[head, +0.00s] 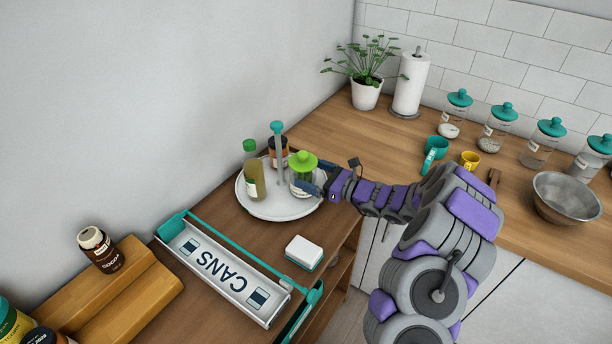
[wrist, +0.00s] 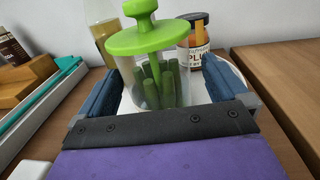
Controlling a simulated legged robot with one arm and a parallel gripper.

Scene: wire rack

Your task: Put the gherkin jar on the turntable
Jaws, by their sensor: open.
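The gherkin jar (head: 302,183) is clear with a bright green knobbed lid and green gherkins inside. It stands upright on the right side of the white round turntable (head: 268,210), as far as the head view shows. In the wrist view the gherkin jar (wrist: 160,80) stands between the two blue fingers of my gripper (wrist: 165,85). My gripper is open around the jar, one finger on each side. In the head view my gripper (head: 314,187) reaches in from the right, partly hiding the jar's base. The jar's bottom is hidden in the wrist view.
A CANS rack (head: 222,268) and a white box (head: 304,252) lie in front. A cocoa jar (head: 100,250) stands on a wooden step at left.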

